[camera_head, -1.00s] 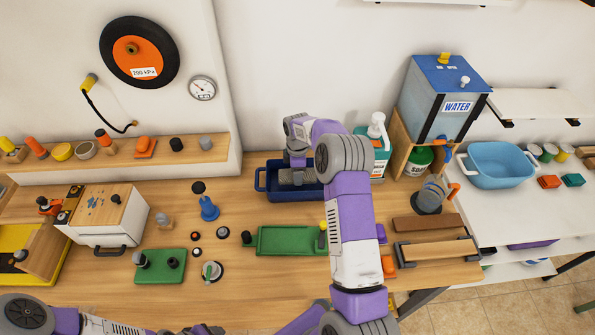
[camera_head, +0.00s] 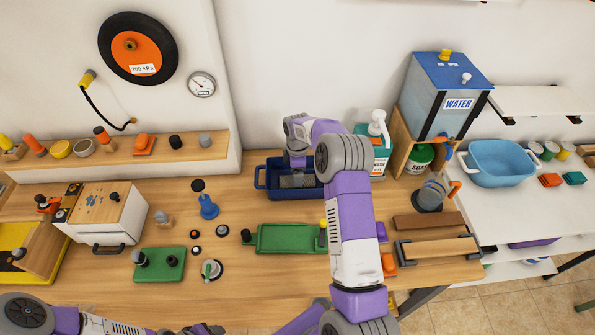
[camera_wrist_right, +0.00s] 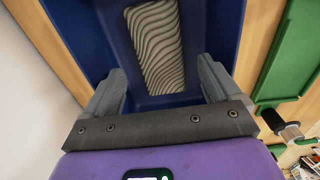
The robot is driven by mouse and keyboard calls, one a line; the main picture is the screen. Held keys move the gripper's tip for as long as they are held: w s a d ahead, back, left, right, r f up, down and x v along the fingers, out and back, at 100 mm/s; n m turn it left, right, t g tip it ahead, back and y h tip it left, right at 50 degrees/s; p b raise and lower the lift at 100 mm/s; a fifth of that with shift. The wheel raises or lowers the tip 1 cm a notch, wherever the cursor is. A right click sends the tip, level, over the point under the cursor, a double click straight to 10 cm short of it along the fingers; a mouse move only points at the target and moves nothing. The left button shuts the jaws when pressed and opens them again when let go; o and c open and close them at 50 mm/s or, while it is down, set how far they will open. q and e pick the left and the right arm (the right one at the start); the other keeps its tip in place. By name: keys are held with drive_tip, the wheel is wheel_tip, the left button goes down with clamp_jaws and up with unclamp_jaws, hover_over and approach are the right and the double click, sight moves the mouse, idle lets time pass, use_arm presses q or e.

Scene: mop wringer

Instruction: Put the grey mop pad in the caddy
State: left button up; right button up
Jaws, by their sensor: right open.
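The grey mop pad (camera_wrist_right: 158,47), with a wavy ribbed face, lies inside the blue caddy (camera_wrist_right: 205,28) in the right wrist view. In the head view the pad (camera_head: 297,181) shows as a grey strip within the caddy (camera_head: 262,180), partly covered by my right arm. My right gripper (camera_wrist_right: 163,84) is open over the caddy, its fingers apart on either side of the pad's near end and not clasping it. In the head view my right wrist hides the fingers. My left arm shows along the bottom left edge, its gripper out of frame.
A green tray (camera_head: 285,239) sits just in front of the caddy. A soap bottle (camera_head: 377,135) and a water tank (camera_head: 443,95) stand to the right. A white box (camera_head: 110,215) and a blue knobbed piece (camera_head: 208,207) are to the left. The wall is close behind.

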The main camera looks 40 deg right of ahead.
wheel_tip(320, 180, up, 13)
drive_tip(key=p, duration=0.1)
idle(0.3)
drive_tip(key=shift+r, duration=0.1)
idle(0.3)
